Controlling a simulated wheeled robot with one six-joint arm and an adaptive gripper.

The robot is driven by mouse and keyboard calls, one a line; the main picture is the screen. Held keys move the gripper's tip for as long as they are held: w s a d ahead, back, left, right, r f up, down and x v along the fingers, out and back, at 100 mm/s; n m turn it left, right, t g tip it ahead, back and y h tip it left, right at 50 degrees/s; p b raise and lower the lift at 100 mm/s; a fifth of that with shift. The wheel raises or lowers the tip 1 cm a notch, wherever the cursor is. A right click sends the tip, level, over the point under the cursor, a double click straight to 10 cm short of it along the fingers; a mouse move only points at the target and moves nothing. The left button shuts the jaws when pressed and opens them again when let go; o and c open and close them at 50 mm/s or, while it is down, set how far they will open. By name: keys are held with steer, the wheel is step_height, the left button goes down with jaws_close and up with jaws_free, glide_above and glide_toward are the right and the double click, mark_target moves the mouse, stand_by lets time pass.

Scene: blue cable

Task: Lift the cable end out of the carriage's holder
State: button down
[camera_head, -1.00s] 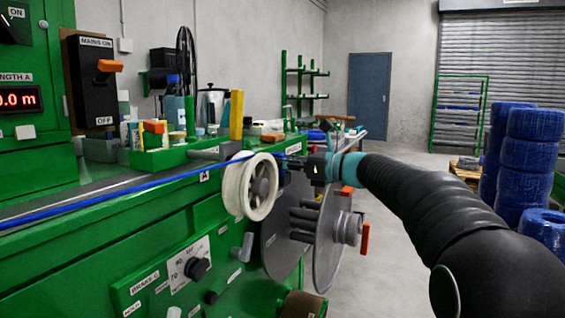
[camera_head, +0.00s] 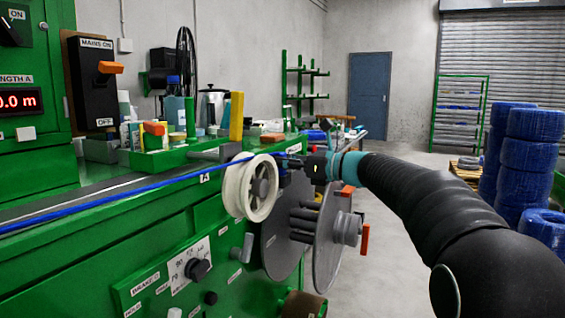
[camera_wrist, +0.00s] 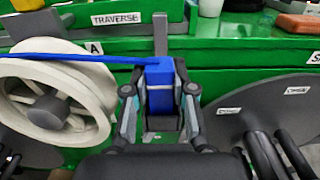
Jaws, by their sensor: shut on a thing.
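The blue cable (camera_head: 100,200) runs along the green machine and passes over the white pulley wheel (camera_head: 250,188). In the wrist view the cable (camera_wrist: 85,58) comes in from the left above the wheel (camera_wrist: 52,110). It ends at a blue block-like piece (camera_wrist: 160,72) between the fingers. My gripper (camera_wrist: 160,100) is shut on this blue cable end. In the head view my gripper (camera_head: 288,165) is just right of the wheel, mostly hidden by its own wrist. A grey upright post (camera_wrist: 160,30) stands right behind the cable end; I cannot tell whether they touch.
A large grey reel disc (camera_head: 325,240) with dark pegs is below and right of my gripper. A green tray (camera_head: 190,150) with bottles and a yellow upright block (camera_head: 237,115) stands behind the wheel. Open floor (camera_head: 400,250) lies to the right.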

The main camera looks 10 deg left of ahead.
mark_target(282, 153)
steer(key=shift+r+p, duration=0.8)
stand_by(1.1)
steer(key=shift+r+p, duration=0.65)
steer(key=shift+r, duration=2)
